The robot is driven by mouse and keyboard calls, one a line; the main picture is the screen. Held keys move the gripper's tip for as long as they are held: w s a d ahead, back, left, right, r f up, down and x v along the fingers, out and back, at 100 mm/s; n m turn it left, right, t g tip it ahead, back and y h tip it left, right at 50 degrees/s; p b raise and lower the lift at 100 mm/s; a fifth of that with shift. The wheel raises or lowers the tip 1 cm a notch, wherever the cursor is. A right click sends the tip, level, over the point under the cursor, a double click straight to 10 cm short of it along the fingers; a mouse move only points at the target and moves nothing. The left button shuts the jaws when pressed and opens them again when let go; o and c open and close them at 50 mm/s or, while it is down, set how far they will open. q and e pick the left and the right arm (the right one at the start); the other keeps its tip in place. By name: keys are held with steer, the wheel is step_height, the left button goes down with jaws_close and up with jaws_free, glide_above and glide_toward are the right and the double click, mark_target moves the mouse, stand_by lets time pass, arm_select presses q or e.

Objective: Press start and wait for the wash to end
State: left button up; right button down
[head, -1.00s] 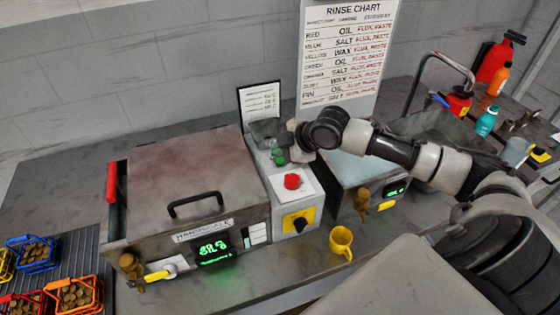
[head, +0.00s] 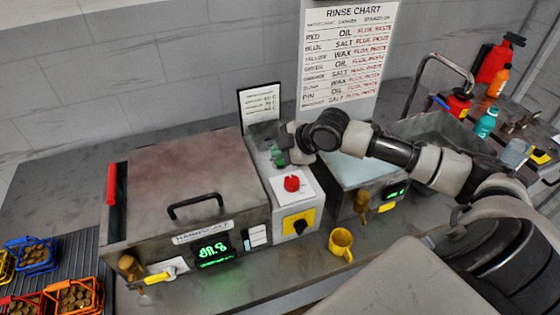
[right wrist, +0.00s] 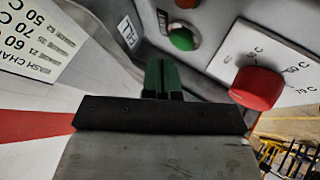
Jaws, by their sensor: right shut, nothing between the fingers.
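The wash machine (head: 190,175) stands on the bench with its lid down and a lit green display (head: 212,249). Its grey control column carries a red knob (head: 292,183) on a white dial plate. The red knob also shows in the right wrist view (right wrist: 257,88). A round green button (right wrist: 182,39) shows beyond my fingertips in the right wrist view. My right gripper (right wrist: 163,76) is shut and empty, its dark green fingers close to the button. I cannot tell whether they touch it. My left gripper is not in view.
A black rotary switch on a yellow plate (head: 298,222) sits below the knob. Coloured baskets of brown parts (head: 75,296) are at left. A rinse chart (head: 346,55) stands behind.

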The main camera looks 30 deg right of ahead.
mark_target(280, 163)
steer(key=shift+f, duration=0.1)
stand_by(0.7)
steer(key=shift+f, duration=0.3)
steer(key=shift+f, duration=0.45)
stand_by(0.5)
steer(key=shift+r, duration=0.1)
steer(key=shift+r+p, duration=0.75)
steer(key=shift+p, duration=0.15)
steer(key=shift+r, duration=0.15)
step_height(280, 163, up, 5)
steer(key=p, duration=0.5)
